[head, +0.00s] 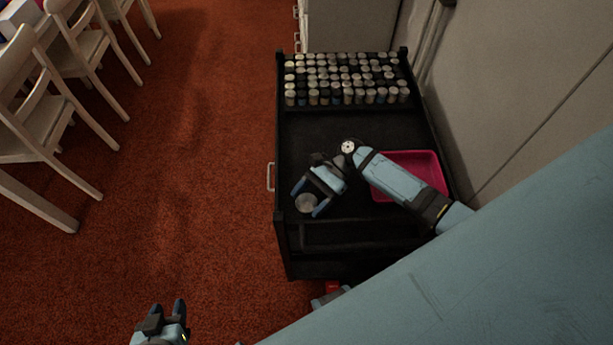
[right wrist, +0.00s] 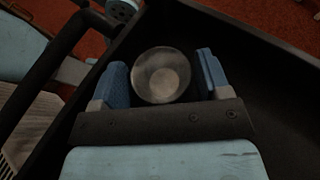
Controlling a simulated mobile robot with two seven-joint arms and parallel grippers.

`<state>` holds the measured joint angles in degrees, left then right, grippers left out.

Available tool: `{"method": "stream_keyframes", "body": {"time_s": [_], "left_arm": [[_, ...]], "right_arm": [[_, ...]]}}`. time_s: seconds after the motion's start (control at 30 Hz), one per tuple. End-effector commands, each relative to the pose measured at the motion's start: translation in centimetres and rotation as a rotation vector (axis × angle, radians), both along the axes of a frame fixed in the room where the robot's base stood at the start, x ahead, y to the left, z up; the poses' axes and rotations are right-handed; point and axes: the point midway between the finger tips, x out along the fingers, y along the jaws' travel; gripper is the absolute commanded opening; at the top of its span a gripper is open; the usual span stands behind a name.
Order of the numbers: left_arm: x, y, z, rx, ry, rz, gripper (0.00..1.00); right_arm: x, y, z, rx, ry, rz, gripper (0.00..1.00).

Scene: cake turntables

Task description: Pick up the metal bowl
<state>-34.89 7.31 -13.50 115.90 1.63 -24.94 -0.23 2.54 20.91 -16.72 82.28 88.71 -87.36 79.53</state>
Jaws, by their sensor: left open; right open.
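The metal bowl (head: 306,203) is small, round and grey. It sits on the black cart top near its front left corner. In the right wrist view the bowl (right wrist: 162,75) lies between the two blue fingers of my right gripper (right wrist: 163,80), with a visible gap to the right finger and a narrower one to the left. My right gripper (head: 308,198) is open around the bowl, also in the head view. My left gripper (head: 166,312) is open and empty, over the red carpet at the bottom left.
The black cart (head: 310,140) has raised edges and a side handle. Many small cylindrical jars (head: 345,78) fill its far end. A pink tray (head: 415,160) lies partly under my right arm. Wooden chairs (head: 45,120) stand at left on open carpet (head: 190,150); a wall is at right.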

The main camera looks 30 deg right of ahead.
Motion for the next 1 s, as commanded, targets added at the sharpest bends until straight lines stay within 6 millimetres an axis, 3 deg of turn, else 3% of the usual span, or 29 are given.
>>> {"method": "stream_keyframes", "body": {"time_s": [0.17,0.3,0.57,0.77,0.87,1.0], "left_arm": [[0.1,0.0,0.1,0.000,-0.002,0.001,0.43],[0.1,0.1,0.2,0.000,-0.003,0.002,0.43],[0.1,0.1,0.2,0.000,-0.004,0.002,0.43],[0.1,0.1,0.4,0.001,-0.005,0.002,0.43],[0.1,0.1,0.6,0.002,-0.007,0.001,0.43],[0.1,0.2,1.1,0.006,-0.010,0.000,0.43]], "right_arm": [[0.0,0.0,0.0,-0.001,0.000,0.000,0.68],[0.0,0.0,0.0,-0.001,0.000,0.000,0.36],[0.0,-0.1,0.0,-0.001,0.000,0.000,0.36],[0.0,-0.1,1.1,-0.001,-0.002,0.001,0.36],[0.0,-0.1,2.7,0.000,-0.003,0.001,0.36],[0.0,-0.1,6.2,-0.002,-0.006,0.003,0.36]]}}
